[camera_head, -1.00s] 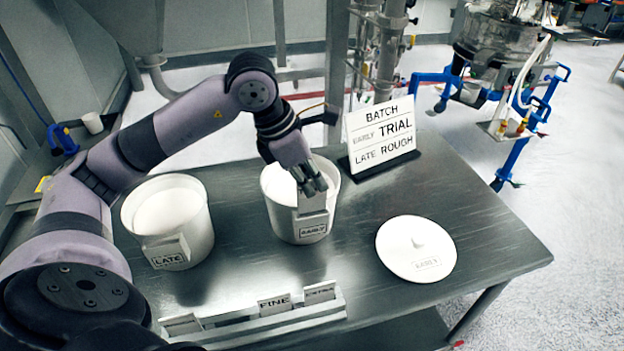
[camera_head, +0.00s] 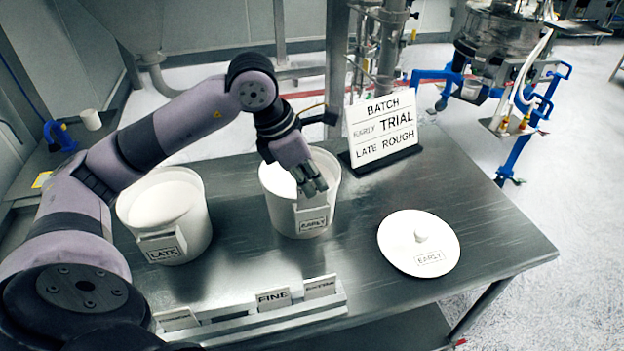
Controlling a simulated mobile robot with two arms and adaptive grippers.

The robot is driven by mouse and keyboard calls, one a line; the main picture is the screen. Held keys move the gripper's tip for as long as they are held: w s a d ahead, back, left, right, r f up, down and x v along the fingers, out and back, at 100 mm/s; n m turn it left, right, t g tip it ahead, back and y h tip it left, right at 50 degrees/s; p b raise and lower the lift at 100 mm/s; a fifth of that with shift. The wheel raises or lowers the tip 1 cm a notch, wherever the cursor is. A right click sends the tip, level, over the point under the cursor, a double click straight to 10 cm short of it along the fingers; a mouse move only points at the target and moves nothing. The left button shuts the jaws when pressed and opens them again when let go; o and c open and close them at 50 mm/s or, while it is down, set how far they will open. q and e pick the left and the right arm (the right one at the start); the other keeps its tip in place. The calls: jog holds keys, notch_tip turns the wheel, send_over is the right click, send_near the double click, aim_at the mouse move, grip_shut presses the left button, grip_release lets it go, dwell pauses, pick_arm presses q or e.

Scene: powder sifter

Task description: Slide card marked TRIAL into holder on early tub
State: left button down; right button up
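My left gripper (camera_head: 314,188) points down at the front rim of the early tub (camera_head: 288,215), a white tub with an EARLY label (camera_head: 313,223). A pale card holder (camera_head: 312,208) is on the tub's front, just under the fingertips. I cannot tell whether a card is between the fingers or in the holder, and no TRIAL card face is readable there. The card rack (camera_head: 255,328) at the front holds a FINE card (camera_head: 272,300), a card at the right (camera_head: 320,287) and an unreadable card at the left (camera_head: 178,320). My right gripper is out of view.
The late tub (camera_head: 190,237) stands left of the early tub. A white lid labelled EARLY (camera_head: 408,258) lies to the right. The batch sign (camera_head: 384,130) behind reads EARLY TRIAL, LATE ROUGH. The table's right side (camera_head: 490,225) is clear.

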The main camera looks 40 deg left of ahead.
pick_arm(q)
jog(key=shift+f+b, duration=0.9)
jog(key=shift+f, duration=0.05)
jog(key=c, duration=1.7)
grip_release()
